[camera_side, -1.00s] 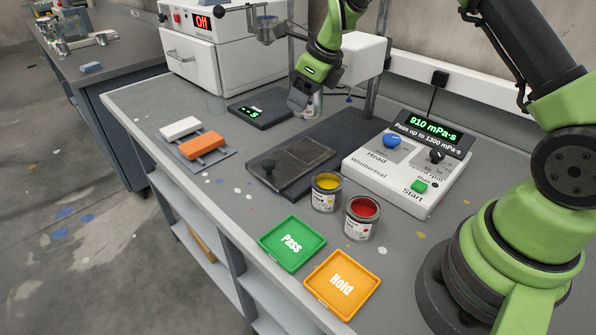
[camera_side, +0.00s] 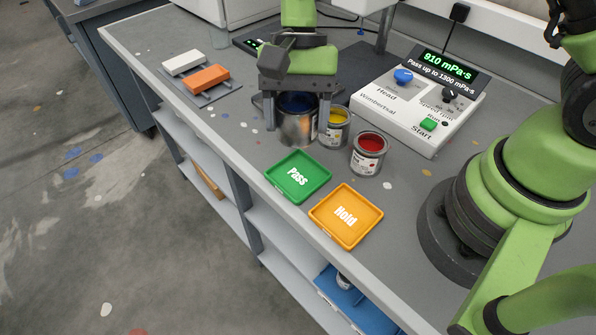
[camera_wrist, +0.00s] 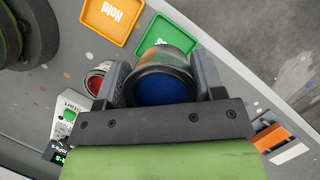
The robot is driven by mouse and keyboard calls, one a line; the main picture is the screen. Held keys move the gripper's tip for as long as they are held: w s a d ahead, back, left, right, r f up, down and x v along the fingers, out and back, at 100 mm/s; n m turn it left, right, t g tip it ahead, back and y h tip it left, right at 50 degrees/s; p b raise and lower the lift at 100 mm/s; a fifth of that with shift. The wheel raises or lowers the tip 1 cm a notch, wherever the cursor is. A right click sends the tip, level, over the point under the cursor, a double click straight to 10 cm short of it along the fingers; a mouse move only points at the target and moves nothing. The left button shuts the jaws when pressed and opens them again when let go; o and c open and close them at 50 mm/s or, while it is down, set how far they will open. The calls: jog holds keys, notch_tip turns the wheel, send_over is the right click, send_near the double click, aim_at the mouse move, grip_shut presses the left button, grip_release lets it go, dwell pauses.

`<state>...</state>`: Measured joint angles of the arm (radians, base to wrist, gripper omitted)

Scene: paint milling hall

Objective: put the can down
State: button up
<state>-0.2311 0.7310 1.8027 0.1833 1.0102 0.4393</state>
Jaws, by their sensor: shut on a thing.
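The can (camera_side: 298,127) is open-topped, metal-sided and filled with blue paint. My gripper (camera_side: 297,108) is shut on it, with a finger on either side. The can appears upright, just behind the green Pass tray (camera_side: 281,187); whether its base touches the bench I cannot tell. In the wrist view the can (camera_wrist: 161,88) sits between my fingers, and its body partly covers the Pass tray (camera_wrist: 180,36). The orange Hold tray (camera_side: 328,231) lies beside the Pass tray. Both trays are empty in the side view.
A yellow paint can (camera_side: 334,130) stands very close to the held can's right. A red paint can (camera_side: 368,155) stands further right. The viscometer (camera_side: 455,115) reads 910 mPa·s, "Pass up to 1300 mPa·s". Orange and white blocks (camera_side: 208,78) lie at left. The bench's front edge runs beside the trays.

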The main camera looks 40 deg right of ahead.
aim_at(298, 141)
jog(key=f, duration=0.4)
jog(key=shift+s+a+f, duration=0.1)
jog(key=shift+s+f, duration=0.1)
jog(key=shift+f, duration=2.7)
jog(key=o, duration=1.1)
jog(key=shift+f, duration=0.1)
